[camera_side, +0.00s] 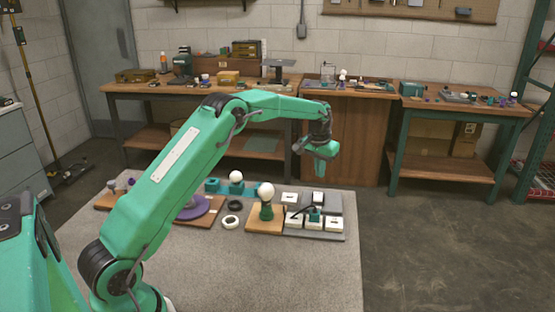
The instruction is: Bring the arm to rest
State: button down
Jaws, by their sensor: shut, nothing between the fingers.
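My green arm reaches across the picture from the lower left. My gripper (319,168) hangs at its end, pointing down, shut and empty. In the picture it shows above the right back part of the grey table (290,275). It appears clear of the lamp parts. Below and left of it, a white bulb (266,191) sits upright on a green holder (266,211) on a wooden board (258,225). A second white bulb (236,177) sits on a teal block farther back.
A grey tray (320,235) with several white square pieces lies at the table's right. Two rings, one black (235,205) and one white (231,221), lie near the middle. A purple disc (194,209) is partly behind my arm. The table's front right is bare. Workbenches (460,107) stand behind.

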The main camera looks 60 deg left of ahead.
jog(key=s+d+r+m+t, duration=0.1)
jog(key=s+d+r, duration=0.4)
jog(key=s+r, duration=0.35)
jog(key=s+d+r+t, duration=0.1)
jog(key=s+d+r, duration=0.4)
jog(key=s+r, duration=0.35)
jog(key=s+d+f+m+t, duration=0.1)
jog(key=s+d, duration=0.1)
jog(key=s, duration=0.9)
jog(key=s+d+f+m, duration=0.1)
jog(key=s+d, duration=0.2)
jog(key=s, duration=0.8)
jog(key=shift+s+d+f+t, duration=0.3)
jog(key=shift+s+f+t, duration=0.05)
jog(key=shift+t, duration=0.05)
